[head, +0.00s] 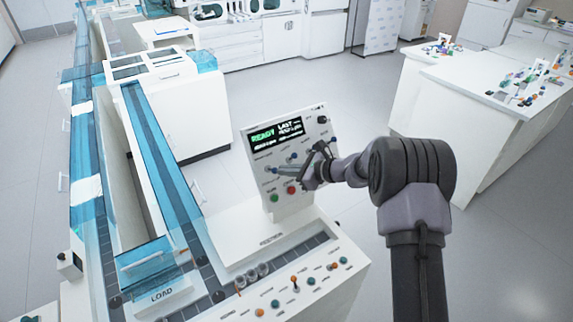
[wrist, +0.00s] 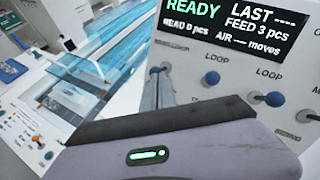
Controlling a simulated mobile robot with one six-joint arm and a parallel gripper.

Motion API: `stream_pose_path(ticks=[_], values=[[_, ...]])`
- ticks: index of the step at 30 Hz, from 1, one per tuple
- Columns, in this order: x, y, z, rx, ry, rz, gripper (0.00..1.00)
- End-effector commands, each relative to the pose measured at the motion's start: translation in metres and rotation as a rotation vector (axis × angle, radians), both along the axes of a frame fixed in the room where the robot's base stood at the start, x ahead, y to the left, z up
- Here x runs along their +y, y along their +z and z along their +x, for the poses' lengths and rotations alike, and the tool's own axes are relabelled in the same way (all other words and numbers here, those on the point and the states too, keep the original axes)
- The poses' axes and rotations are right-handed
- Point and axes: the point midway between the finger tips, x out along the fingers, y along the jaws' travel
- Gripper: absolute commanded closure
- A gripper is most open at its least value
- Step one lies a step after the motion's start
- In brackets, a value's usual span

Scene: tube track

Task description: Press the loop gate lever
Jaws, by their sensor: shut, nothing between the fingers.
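The control panel (head: 252,168) stands upright, with small blue-knobbed levers on its face. In the wrist view, one blue knob (wrist: 275,101) sits below a LOOP label, and another blue knob (wrist: 208,79) shows near a second LOOP label. I cannot tell which of them is the loop gate lever. My gripper (head: 281,171) is shut and empty, its tips close to the panel's left side. In the wrist view the gripper fingers (wrist: 158,90) point at the panel near its left edge, by a partly hidden knob. Whether they touch it is unclear.
The panel's screen (head: 276,134) reads READY. A green button (head: 274,198) and a red button (head: 291,190) sit below the levers. A blue-covered track (head: 150,150) runs at the left. A desk (head: 285,275) with small knobs lies in front. A white table (head: 470,85) stands right.

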Motion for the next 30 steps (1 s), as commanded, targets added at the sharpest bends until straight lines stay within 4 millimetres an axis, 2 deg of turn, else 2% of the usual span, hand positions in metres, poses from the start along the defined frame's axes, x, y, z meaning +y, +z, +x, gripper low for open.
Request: stream_pose_path(ticks=[30], values=[[0.0010, 0.0029, 0.0005, 0.043, 0.001, -0.028, 1.00]])
